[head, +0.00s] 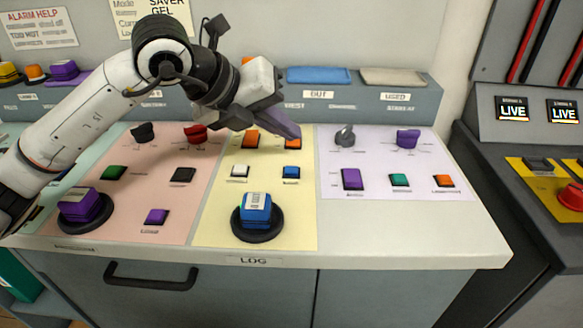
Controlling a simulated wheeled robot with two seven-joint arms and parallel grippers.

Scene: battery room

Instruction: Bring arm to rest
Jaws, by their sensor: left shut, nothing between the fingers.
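My left arm reaches in from the left over the control desk (400,228). My left gripper (292,132) is shut and empty. My right gripper is not in view.
A blue block (257,207) and a purple block (85,205) sit on round black bases near the front edge. The lilac panel (370,160) carries knobs and buttons. A raised ledge (420,103) runs behind. The desk's front right corner is clear.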

